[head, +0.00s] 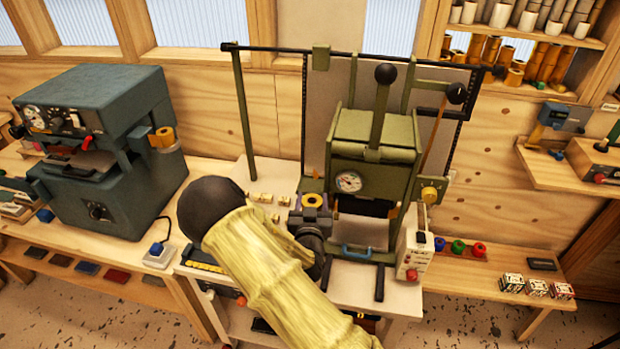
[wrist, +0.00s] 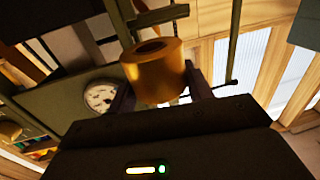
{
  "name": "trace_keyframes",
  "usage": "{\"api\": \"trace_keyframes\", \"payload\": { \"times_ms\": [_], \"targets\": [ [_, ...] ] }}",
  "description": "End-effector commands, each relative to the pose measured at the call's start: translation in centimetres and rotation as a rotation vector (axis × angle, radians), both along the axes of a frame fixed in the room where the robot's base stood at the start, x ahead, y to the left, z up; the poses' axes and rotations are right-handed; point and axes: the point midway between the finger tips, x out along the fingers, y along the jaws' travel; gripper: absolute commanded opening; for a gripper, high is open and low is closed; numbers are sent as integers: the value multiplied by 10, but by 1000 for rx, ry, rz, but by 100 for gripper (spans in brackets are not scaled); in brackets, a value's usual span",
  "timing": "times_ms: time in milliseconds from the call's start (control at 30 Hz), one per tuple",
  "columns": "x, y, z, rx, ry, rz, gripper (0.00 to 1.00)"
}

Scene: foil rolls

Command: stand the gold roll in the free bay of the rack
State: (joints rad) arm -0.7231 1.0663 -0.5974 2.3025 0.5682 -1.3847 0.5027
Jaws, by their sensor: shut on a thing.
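The gold roll (head: 312,200) is a short hollow cylinder, held in front of the green press in the head view. In the wrist view the gold roll (wrist: 158,80) sits between the two dark fingers, its open end facing up the picture. My gripper (head: 311,208) is shut on it; my yellow-sleeved arm hides part of the bench below. At the upper right, a wooden shelf rack (head: 545,38) holds white rolls above and gold-brown rolls below. I cannot make out a clearly free bay in it.
The green press (head: 372,140) with its gauge and levers stands just behind my gripper. A blue machine (head: 105,150) is at the left. Blue, green and red spools (head: 458,246) and patterned blocks (head: 537,287) are on the right bench.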

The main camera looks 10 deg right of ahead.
Motion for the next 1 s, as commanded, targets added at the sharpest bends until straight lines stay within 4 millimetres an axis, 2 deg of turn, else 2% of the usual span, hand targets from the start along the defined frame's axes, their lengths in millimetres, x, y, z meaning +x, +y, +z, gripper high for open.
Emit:
{"api": "trace_keyframes", "payload": {
  "times_ms": [33,100,500,700,1000],
  "targets": [
    [-4,-3,-16,-8,8,22,26],
    [-9,-5,-33,-8,8,56,26],
    [-45,-21,-122,-3,4,214,26],
    [-57,-25,-141,-1,-1,246,26],
    [-58,-25,-143,1,-4,250,26]
  ]
}}
